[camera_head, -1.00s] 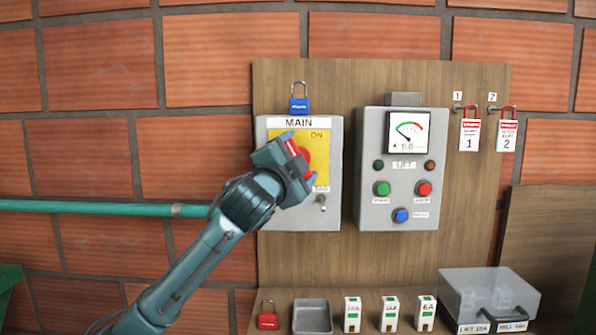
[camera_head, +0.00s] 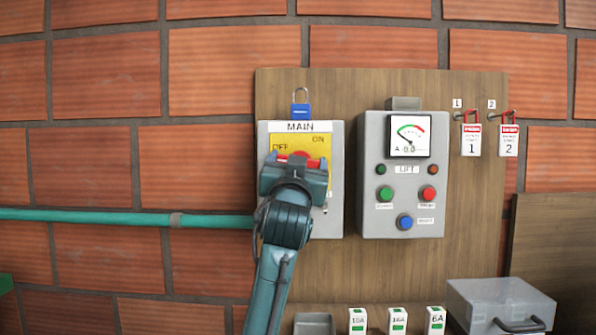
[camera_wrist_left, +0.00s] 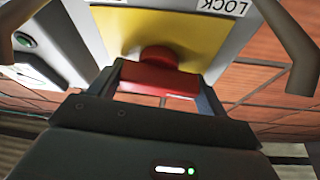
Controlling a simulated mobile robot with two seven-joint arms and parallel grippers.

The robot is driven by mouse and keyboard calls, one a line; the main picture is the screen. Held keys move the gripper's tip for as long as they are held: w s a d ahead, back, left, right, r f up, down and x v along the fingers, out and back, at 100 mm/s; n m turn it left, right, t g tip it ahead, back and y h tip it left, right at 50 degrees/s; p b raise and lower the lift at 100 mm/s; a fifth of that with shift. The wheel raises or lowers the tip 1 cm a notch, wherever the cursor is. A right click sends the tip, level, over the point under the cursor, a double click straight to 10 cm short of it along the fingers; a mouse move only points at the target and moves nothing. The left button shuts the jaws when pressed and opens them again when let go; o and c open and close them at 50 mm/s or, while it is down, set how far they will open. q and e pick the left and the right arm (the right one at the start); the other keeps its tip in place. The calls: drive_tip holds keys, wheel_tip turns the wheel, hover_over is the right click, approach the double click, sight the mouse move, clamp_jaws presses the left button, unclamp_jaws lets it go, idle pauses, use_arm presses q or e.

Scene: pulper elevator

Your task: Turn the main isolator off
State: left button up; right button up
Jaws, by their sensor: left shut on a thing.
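The grey MAIN isolator box (camera_head: 337,180) is on the wooden board, with a yellow plate (camera_head: 319,143) marked OFF at left and ON at upper right. My left gripper (camera_head: 294,167) is shut on the red isolator handle (camera_head: 300,157), which lies roughly level, its grip bar turned across. In the left wrist view the red handle (camera_wrist_left: 155,78) sits between the two fingers, in front of the yellow plate (camera_wrist_left: 185,35). My gripper hides the lower plate and part of the handle. My right gripper is not in view.
A blue padlock (camera_head: 300,111) hangs above the box. The control panel (camera_head: 372,225) at right has a meter (camera_head: 409,135) reading about 0.0. Tags 1 (camera_head: 471,140) and 2 (camera_head: 508,140) hang further right. A clear-lidded box (camera_head: 500,300) stands at lower right. A green pipe (camera_head: 120,218) runs left.

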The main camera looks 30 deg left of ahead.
use_arm(q)
drive_tip(key=shift+n+g+y+b, duration=0.35)
drive_tip(key=shift+n+y, duration=0.15)
drive_tip(key=shift+n, duration=0.7)
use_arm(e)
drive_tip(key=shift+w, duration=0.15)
use_arm(q)
drive_tip(key=shift+n, duration=0.3)
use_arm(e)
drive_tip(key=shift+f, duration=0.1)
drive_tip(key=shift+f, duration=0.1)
use_arm(q)
drive_tip(key=o, duration=1)
drive_tip(key=b+v, duration=0.2)
drive_tip(key=v, duration=1.1)
drive_tip(key=shift+f+b, duration=0.1)
drive_tip(key=shift+b, duration=0.25)
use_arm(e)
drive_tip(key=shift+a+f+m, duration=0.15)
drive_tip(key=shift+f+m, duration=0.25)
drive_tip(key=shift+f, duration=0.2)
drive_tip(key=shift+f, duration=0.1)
